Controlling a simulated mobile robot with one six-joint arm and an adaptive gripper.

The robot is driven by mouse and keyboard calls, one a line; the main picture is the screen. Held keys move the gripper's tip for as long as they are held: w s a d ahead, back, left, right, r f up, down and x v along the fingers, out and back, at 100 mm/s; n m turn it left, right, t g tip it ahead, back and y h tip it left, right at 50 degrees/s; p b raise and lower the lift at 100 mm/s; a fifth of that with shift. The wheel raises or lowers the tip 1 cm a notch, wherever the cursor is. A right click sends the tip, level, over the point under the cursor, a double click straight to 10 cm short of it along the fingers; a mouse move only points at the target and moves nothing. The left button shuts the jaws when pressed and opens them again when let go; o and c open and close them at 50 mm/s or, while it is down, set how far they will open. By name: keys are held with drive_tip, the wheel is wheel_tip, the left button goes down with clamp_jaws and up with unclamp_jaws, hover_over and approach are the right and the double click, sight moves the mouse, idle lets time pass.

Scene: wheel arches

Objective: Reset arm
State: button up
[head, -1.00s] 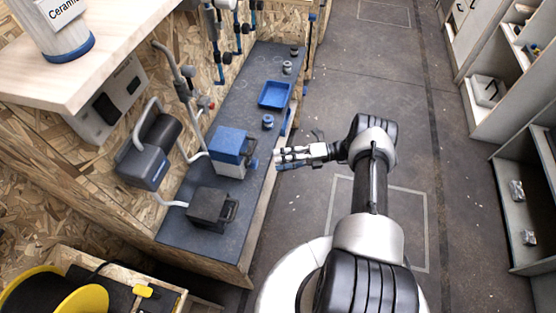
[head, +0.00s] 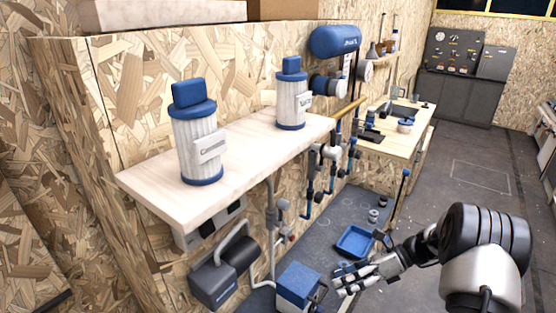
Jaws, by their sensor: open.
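My arm reaches in from the lower right of the head view. My gripper (head: 345,283) is open, with its fingers pointing left. It is empty as far as I can see. The fingers are just right of a blue-topped box (head: 298,284) on the lower dark bench (head: 322,237). I cannot tell from this view whether they touch anything.
Two white canisters with blue lids, a nearer one (head: 196,140) and a farther one (head: 291,98), stand on a wooden shelf (head: 240,157). A blue tray (head: 355,241) lies beyond my gripper. Open floor (head: 470,160) lies at the right.

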drive_tip(key=s+a+r+n+h, duration=0.35)
drive_tip(key=s+r+n, duration=0.3)
drive_tip(key=r, duration=0.25)
drive_tip(key=s+a+r+n+h, duration=0.2)
drive_tip(key=s+r+n+h, duration=0.2)
drive_tip(key=s+r+n, duration=0.4)
drive_tip(key=s+r+n+t+h, duration=0.2)
drive_tip(key=s+n, duration=0.3)
drive_tip(key=s, duration=0.1)
drive_tip(key=s+d+r+n+t+h, duration=0.1)
drive_tip(key=s+r+n+t+h, duration=0.1)
drive_tip(key=s+n, duration=0.4)
drive_tip(key=shift+s+r+t, duration=0.2)
drive_tip(key=shift+r+t, duration=0.15)
drive_tip(key=shift+t, duration=0.35)
drive_tip(key=shift+d+h, duration=0.1)
drive_tip(key=shift+h, duration=0.15)
